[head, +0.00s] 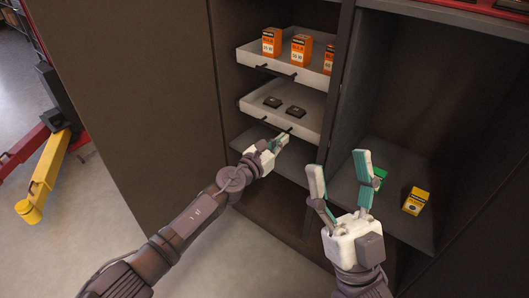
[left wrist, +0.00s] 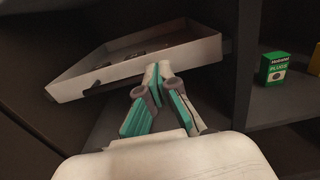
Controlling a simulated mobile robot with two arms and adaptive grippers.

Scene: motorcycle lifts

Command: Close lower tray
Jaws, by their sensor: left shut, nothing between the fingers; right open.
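The lower tray (head: 281,121) is a light grey drawer in the cabinet's left bay, slid out, with two small dark items (head: 284,106) in it and dark handles on its front. The same tray shows in the left wrist view (left wrist: 190,56), with its front close beyond my fingertips. My left gripper (head: 282,140) is shut and empty, just below the tray's front near its right part. In the left wrist view my left gripper (left wrist: 157,72) has its fingertips at the tray front; I cannot tell whether they touch. My right gripper (head: 338,165) is open and empty, right of the tray.
The upper tray (head: 285,65) above holds several orange boxes (head: 301,49) and is also out. A yellow box (head: 416,201) and a green box (head: 379,176) stand on the right bay's shelf (head: 345,190). A divider (head: 333,100) separates the bays. A dark panel (head: 135,85) stands left.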

